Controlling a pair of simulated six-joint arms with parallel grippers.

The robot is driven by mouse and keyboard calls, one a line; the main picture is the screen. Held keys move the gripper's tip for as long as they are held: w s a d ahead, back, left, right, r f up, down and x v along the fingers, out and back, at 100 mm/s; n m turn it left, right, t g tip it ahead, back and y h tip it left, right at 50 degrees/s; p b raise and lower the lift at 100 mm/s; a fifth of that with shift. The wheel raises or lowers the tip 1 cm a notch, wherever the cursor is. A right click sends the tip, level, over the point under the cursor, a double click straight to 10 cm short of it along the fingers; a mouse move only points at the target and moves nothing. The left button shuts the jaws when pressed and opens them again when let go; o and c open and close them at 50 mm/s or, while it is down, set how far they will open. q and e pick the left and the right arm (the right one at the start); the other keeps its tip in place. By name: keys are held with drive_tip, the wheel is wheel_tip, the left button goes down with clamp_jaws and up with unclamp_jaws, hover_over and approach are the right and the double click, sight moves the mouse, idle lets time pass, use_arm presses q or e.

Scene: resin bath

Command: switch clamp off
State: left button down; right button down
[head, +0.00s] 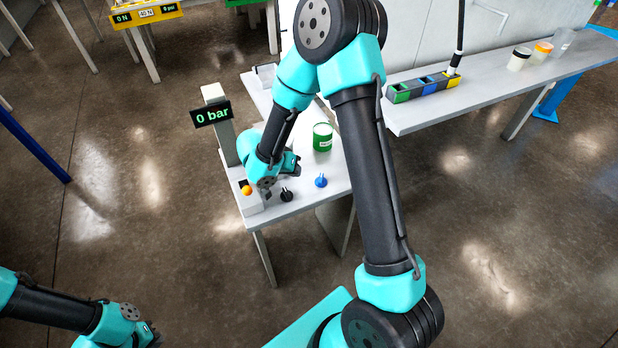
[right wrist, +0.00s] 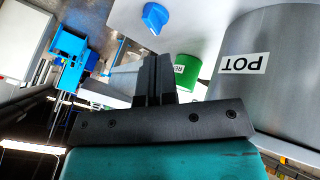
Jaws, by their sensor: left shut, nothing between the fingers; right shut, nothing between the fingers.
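My right gripper (head: 297,169) is low over the white table (head: 312,198), shut and empty. Its closed dark fingers (right wrist: 153,77) stand mid-frame in the right wrist view, apart from the blue knob (right wrist: 154,17). In the head view the blue knob (head: 321,180) and a black knob (head: 287,195) are on the tabletop near its front edge. An orange knob (head: 246,190) sits on a pale box at the front left corner. I cannot tell which control is the clamp switch. My left gripper (head: 150,335) is shut and empty at the lower left, away from the table.
A "0 bar" display (head: 211,114) stands on a post at the table's left. A green can (head: 323,137) stands behind the knobs. A grey pot (right wrist: 270,62) is close on the right in the wrist view. A long bench (head: 430,108) with coloured bins is at back right.

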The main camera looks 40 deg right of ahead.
sight(311, 186)
drive_tip(key=x, duration=1)
drive_tip(key=shift+a, duration=0.1)
idle(0.3)
